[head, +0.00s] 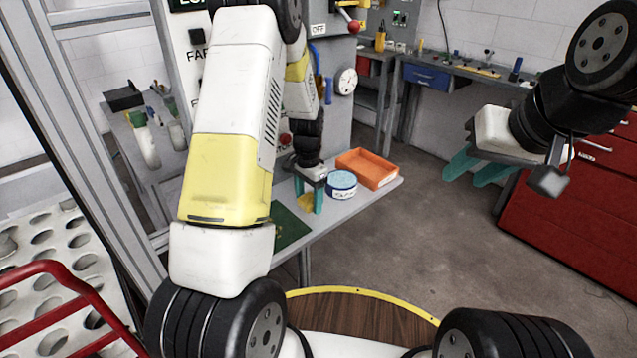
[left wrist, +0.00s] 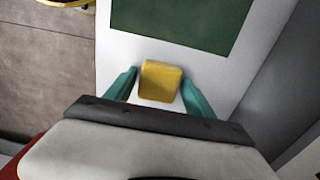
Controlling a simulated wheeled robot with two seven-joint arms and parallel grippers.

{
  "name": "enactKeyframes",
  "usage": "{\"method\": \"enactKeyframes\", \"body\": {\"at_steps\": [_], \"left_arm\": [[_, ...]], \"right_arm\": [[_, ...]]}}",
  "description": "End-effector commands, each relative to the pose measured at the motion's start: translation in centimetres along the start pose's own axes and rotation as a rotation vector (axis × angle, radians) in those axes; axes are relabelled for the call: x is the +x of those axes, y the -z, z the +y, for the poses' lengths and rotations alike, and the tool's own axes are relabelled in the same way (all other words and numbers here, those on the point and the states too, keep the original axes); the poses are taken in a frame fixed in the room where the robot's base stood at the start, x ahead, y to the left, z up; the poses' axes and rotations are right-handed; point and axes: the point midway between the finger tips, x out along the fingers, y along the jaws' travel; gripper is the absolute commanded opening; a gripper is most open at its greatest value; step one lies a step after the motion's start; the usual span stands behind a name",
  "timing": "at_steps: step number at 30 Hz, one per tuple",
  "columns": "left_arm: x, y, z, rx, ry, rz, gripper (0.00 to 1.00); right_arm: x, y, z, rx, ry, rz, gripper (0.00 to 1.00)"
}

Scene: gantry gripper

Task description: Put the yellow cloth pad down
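The yellow cloth pad (left wrist: 160,80) lies between the two teal fingers of my left gripper (left wrist: 159,77), over the grey bench top. In the head view the pad (head: 305,203) is low at the fingertips of my left gripper (head: 309,197), at or very near the bench surface, partly hidden by a finger. The fingers stand apart on either side of the pad, with a thin gap showing at its left side in the wrist view. My right gripper (head: 477,170) is open and empty, out over the floor.
A round blue-and-white tin (head: 342,184) stands just right of my left gripper, with an orange tray (head: 368,168) behind it. A green mat (head: 289,228) lies on the bench (head: 330,222) nearer me. A red cabinet (head: 570,205) stands at the right.

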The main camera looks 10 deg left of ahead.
Motion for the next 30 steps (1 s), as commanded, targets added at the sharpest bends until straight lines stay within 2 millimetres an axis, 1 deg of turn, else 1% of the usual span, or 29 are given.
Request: {"method": "enactKeyframes", "body": {"at_steps": [10, 14, 17, 24, 27, 30], "left_arm": [[-0.1, 0.0, 0.0, 0.0, 0.0, 0.001, 0.71], [-1.1, 0.1, -0.1, 0.0, 0.002, 0.003, 0.71], [-2.8, 0.1, -0.1, 0.0, 0.003, 0.005, 0.71], [-8.1, 0.1, -0.1, -0.002, 0.003, 0.006, 0.71], [-9.9, 0.1, -0.1, -0.001, 0.003, 0.004, 0.71], [-11.2, 0.1, 0.0, 0.0, 0.002, 0.003, 0.71]], "right_arm": [[0.0, 0.0, 0.0, 0.0, 0.0, 0.0, 0.36], [0.0, 0.0, 0.0, 0.0, 0.0, 0.0, 0.36], [0.0, 0.0, 0.0, 0.0, 0.0, 0.0, 0.36], [0.0, 0.0, 0.0, 0.0, 0.0, 0.0, 0.36], [0.0, 0.0, 0.0, 0.0, 0.0, 0.0, 0.36], [0.0, 0.0, 0.0, 0.0, 0.0, 0.0, 0.36]]}}
